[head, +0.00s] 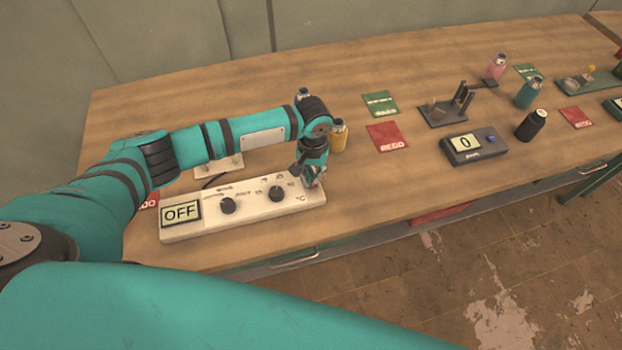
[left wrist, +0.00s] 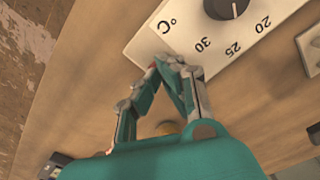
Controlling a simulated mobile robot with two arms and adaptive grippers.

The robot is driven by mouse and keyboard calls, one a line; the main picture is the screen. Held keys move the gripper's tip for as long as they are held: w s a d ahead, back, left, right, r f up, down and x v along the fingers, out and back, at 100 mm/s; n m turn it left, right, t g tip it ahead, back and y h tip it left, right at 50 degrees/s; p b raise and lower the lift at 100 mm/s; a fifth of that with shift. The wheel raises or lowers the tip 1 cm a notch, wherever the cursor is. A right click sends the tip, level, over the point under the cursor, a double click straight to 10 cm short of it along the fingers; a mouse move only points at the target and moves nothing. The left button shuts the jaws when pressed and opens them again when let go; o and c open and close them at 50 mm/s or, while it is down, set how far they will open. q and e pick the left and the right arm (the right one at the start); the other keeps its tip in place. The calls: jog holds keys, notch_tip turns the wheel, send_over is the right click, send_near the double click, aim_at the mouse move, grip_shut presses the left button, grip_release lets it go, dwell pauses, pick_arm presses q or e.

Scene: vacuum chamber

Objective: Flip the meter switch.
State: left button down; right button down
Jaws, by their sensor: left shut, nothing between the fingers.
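The meter (head: 242,219) is a long white panel on the wooden table, with two black knobs and a display (head: 181,212) that reads OFF. Its °C end also shows at the top of the left wrist view (left wrist: 150,45). My left gripper (head: 316,184) points down at the right end of the meter. In the left wrist view its fingertips (left wrist: 171,62) are together, empty, at the edge of the panel near the °C mark. A small reddish bit shows beside the fingertips; I cannot tell whether it is the switch. My right gripper is not in view.
A yellow bottle (head: 338,135) stands close behind my left gripper. Red (head: 388,137) and green (head: 381,104) cards lie to the right. Further right are a stand (head: 440,114), a dark counter box reading 0 (head: 475,148) and several bottles. The table front right of the meter is clear.

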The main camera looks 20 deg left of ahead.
aim_at(313, 185)
pick_arm(q)
jog(key=shift+f+b, duration=0.3)
jog(key=shift+f, duration=0.45)
jog(key=shift+s+f, duration=0.1)
jog(key=shift+f, duration=0.4)
dwell(0.4)
jog(key=shift+r+p, duration=0.9)
notch_tip(313, 185, up, 5)
jog(key=p, duration=0.6)
jog(key=shift+r, duration=0.15)
